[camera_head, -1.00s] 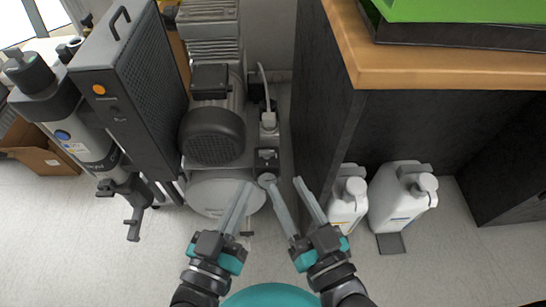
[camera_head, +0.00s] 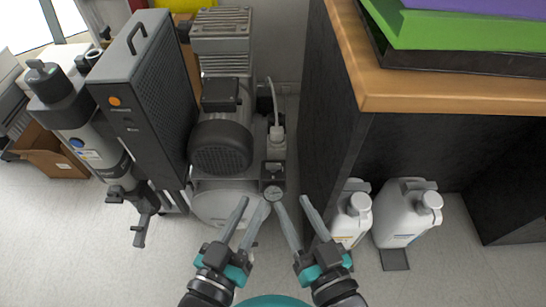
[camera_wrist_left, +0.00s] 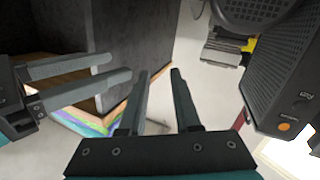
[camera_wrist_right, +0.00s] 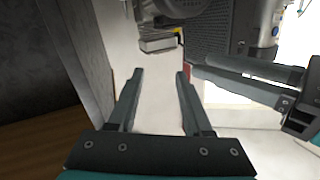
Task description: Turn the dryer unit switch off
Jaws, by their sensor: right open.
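The tall dark unit (camera_head: 145,95), a box with a perforated side, a top handle and a round orange spot (camera_head: 115,101) on its front, stands left of the compressor motor in the head view. I take it to be the dryer unit. Part of it also shows at the right of the left wrist view (camera_wrist_left: 280,85). I cannot clearly tell which part is its switch. My left gripper (camera_head: 255,203) and my right gripper (camera_head: 291,202) are both open and empty, in front of the compressor's tank, right of and apart from the dark unit.
The compressor motor (camera_head: 220,147) sits above a pale tank (camera_head: 225,203) with a gauge (camera_head: 273,192). A grey cylinder unit (camera_head: 85,120) stands at far left. A dark cabinet (camera_head: 325,110) and white jugs (camera_head: 405,215) are on the right. Floor at lower left is clear.

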